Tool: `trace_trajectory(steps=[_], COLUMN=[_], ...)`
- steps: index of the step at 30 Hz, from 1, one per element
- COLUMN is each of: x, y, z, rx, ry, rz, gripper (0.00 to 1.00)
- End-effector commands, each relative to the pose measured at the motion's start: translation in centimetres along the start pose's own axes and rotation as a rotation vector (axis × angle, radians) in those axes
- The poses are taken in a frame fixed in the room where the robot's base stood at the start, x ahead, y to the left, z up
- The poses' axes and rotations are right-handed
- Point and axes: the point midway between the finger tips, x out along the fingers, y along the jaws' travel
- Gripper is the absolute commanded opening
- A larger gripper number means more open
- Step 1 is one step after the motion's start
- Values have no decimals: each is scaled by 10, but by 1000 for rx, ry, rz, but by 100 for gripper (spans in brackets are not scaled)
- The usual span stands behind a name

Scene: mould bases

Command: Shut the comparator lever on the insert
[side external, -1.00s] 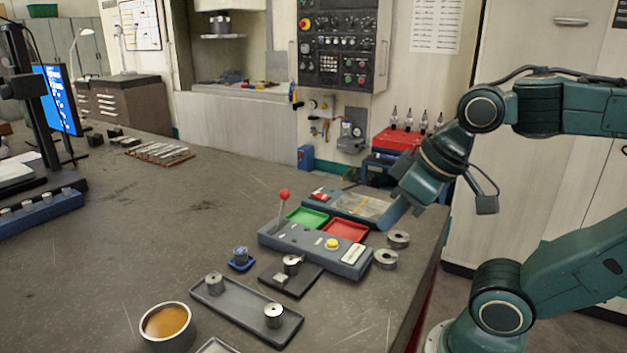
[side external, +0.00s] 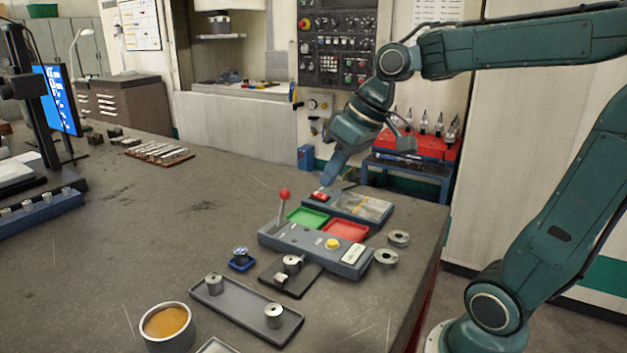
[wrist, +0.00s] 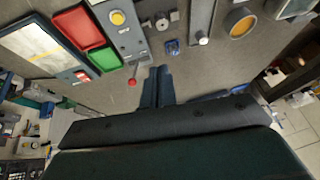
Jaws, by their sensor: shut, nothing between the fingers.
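The comparator lever (side external: 281,210) stands raised with a red knob on top, at the left end of a long blue-grey block (side external: 300,245) with a yellow button. In the wrist view the red knob (wrist: 132,82) is just left of my fingertips. My gripper (side external: 325,187) is shut and empty, pointing down above the back of the bench, apart from the lever. It also shows in the wrist view (wrist: 158,70). A metal cylindrical insert (side external: 292,264) sits on a dark plate in front of the block. I cannot tell whether another insert is under the lever.
Green (side external: 308,217) and red (side external: 346,230) trays lie behind the block, with a flat case (side external: 375,208) beyond. Metal rings (side external: 386,258) lie at the right. A small blue holder (side external: 241,260), a grey tray (side external: 235,307) and a cup (side external: 167,340) are in front. The bench's left middle is clear.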

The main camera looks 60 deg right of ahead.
Motion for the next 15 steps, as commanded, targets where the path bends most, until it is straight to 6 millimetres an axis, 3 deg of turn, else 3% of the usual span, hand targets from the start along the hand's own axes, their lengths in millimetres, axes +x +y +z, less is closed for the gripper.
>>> trace_trajectory(steps=[6, 15], x=[10, 22], y=[28, 74], z=[-30, -60], rx=[20, 45], ry=[-4, 5], rz=[-49, -123], gripper=[0, 0])
